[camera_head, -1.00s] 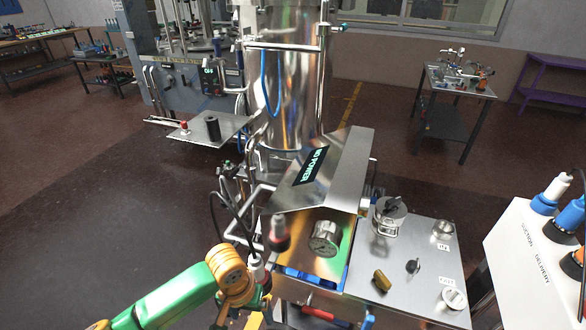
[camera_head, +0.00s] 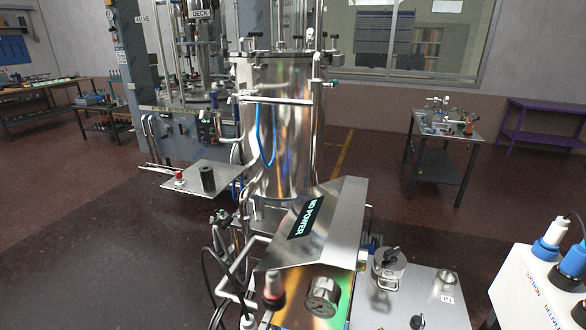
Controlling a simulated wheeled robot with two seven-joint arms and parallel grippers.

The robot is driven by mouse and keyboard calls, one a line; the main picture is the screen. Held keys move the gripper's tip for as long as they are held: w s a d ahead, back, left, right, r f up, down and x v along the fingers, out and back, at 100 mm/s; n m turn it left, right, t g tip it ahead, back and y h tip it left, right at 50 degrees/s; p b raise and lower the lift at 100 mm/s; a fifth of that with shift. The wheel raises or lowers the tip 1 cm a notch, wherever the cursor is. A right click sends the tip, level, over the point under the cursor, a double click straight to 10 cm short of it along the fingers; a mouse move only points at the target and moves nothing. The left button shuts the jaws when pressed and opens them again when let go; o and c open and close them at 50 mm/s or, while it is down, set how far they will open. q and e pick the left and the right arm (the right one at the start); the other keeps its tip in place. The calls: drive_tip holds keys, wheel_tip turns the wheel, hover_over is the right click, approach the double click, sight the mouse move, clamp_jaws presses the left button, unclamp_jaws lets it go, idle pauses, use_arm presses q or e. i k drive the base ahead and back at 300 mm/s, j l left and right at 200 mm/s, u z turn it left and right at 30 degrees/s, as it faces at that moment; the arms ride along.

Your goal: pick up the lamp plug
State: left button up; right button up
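A white plug-like piece (camera_head: 247,322) with a black cable (camera_head: 208,280) shows at the bottom edge, left of the steel machine, mostly cut off. I cannot tell which of these is the lamp plug. Neither of my grippers is in view.
A steel machine with a slanted "NO POWER" panel (camera_head: 308,217), a gauge (camera_head: 322,297) and a red-banded knob (camera_head: 273,288) stands in front. A tall steel tank (camera_head: 285,130) is behind it. Side tables stand at left and right; dark floor between is open.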

sight(551, 241)
drive_tip(key=z, duration=1.75)
drive_tip(key=u, duration=2.2)
drive_tip(key=z, duration=2.2)
drive_tip(key=i+l+z, duration=0.15)
drive_tip(key=i+l, duration=0.1)
drive_tip(key=l, duration=0.1)
